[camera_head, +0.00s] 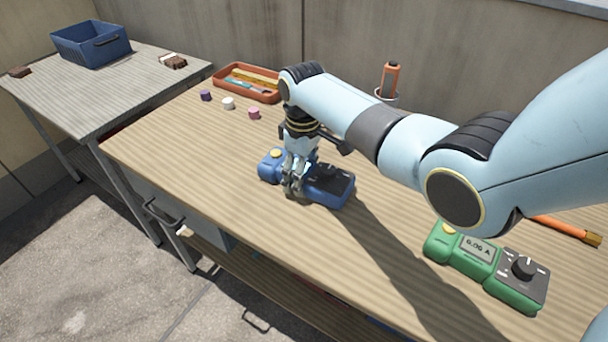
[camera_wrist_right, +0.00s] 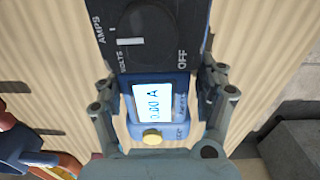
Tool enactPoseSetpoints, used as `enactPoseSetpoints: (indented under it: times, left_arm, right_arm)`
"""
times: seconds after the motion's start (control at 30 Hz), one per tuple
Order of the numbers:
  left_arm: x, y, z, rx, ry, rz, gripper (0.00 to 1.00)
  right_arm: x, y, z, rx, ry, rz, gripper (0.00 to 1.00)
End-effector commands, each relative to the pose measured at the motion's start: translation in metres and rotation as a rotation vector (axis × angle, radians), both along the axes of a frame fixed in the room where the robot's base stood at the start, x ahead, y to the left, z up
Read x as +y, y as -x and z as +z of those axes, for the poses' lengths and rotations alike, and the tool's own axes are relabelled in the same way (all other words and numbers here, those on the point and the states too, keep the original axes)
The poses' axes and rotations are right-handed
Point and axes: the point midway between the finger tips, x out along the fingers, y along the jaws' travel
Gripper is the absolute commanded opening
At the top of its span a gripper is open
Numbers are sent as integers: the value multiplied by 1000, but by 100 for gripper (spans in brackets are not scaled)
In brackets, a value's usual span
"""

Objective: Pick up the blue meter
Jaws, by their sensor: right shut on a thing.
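The blue meter (camera_head: 330,187) lies on the wooden workbench in the head view, with its yellow button end to the left and its dark dial end to the right. My right gripper (camera_head: 292,190) reaches down over its middle and is shut on it. In the right wrist view the blue meter (camera_wrist_right: 154,103) sits between the two fingers of my right gripper (camera_wrist_right: 160,100), one on each side. Its screen, yellow button and dark dial face show there. Whether it is clear of the bench cannot be told. My left gripper is not in view.
A green meter (camera_head: 473,257) lies at the right of the workbench (camera_head: 200,150). An orange tray (camera_head: 250,97), several small caps and a holder with an orange tool (camera_head: 390,78) stand toward the back. A grey side table (camera_head: 110,85) carries a blue bin (camera_head: 92,45).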

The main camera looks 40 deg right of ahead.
Motion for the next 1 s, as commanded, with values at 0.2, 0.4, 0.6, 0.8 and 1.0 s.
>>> enactPoseSetpoints:
  times: [0.2,0.4,0.6,0.8,1.0]
  left_arm:
    - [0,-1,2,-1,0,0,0]
    - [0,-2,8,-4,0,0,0]
    - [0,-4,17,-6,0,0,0]
    - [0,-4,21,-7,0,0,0]
    - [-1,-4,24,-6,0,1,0]
  right_arm:
    - [-2,-1,9,-4,4,1,20]
    - [-1,-1,40,-6,3,1,20]
    - [-27,33,65,-1,7,0,20]
    - [-52,67,90,-1,6,1,20]
    - [-67,87,106,-1,4,1,20]
